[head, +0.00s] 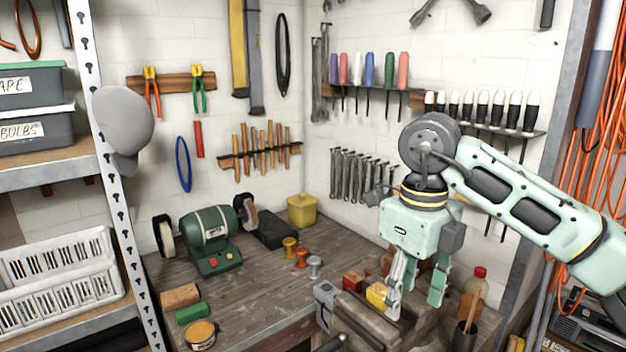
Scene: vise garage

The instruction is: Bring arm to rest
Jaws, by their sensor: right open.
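My right arm comes in from the right side of the head view. Its right gripper (415,290) points down over the front right of the workbench (240,301), above the vise (362,322). The gripper is open, with its two fingers apart. A yellow block (377,296) is next to the left finger and a red block (352,281) is a little further left; I cannot tell whether the finger touches the yellow block. Part of the vise and bench behind the fingers is hidden. My left gripper is not in view.
A green bench grinder (210,238) stands at the back left of the bench. A bottle with a red cap (473,293) and a dark cup (464,337) stand right of the gripper. Shelving (60,167) stands at left. Tools hang on the walls. The bench middle is mostly clear.

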